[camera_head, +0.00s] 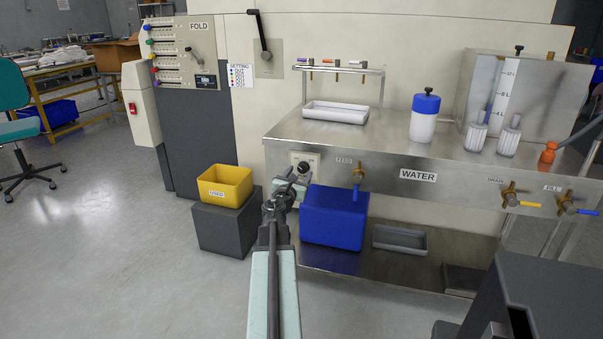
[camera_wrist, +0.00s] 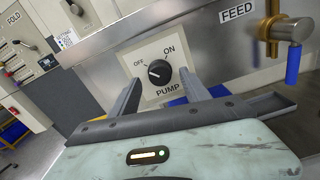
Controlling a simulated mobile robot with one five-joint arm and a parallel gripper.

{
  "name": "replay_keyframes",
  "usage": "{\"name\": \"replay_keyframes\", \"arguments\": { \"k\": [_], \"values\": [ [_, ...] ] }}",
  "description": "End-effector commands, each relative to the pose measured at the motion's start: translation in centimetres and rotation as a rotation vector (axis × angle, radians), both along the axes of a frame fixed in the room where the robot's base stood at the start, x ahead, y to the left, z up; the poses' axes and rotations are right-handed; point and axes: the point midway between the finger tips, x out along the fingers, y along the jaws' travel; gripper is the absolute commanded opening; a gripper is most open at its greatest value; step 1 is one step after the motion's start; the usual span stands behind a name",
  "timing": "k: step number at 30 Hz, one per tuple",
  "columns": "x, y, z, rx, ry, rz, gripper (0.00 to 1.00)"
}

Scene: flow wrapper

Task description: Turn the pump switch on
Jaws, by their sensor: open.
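The pump switch (camera_wrist: 159,72) is a black rotary knob on a pale plate (camera_wrist: 150,52) marked OFF, ON and PUMP. In the wrist view its white pointer mark is on the left side, toward OFF. In the head view the knob (camera_head: 303,166) shows on the steel bench front, just beyond my gripper (camera_head: 291,181). In the wrist view my gripper (camera_wrist: 166,92) is open, its two fingers pointing at the plate, one either side below the knob. Nothing is between the fingers. I cannot tell whether the fingertips touch the plate.
A brass FEED valve (camera_wrist: 283,30) with a blue handle is right of the plate. A blue bin (camera_head: 335,218) stands below the bench. A yellow bin (camera_head: 225,186) sits on a dark block (camera_head: 226,226) at left. The floor at left is clear.

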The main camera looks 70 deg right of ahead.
Motion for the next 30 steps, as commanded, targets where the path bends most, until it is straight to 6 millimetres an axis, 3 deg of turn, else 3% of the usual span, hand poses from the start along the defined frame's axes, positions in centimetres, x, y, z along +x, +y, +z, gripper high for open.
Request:
{"name": "replay_keyframes", "arguments": {
  "k": [3,11,17,18,30],
  "values": [
    [0.2,-2.0,0.0,0.000,-0.001,0.000,0.55],
    [0.1,-2.2,0.0,0.000,-0.001,0.000,0.55],
    [0.1,-2.2,0.0,0.000,-0.001,-0.001,0.02],
    [0.1,-2.2,0.0,0.000,-0.001,-0.001,0.00],
    [0.0,-2.2,0.0,0.005,-0.083,-0.002,0.00]
  ]
}}
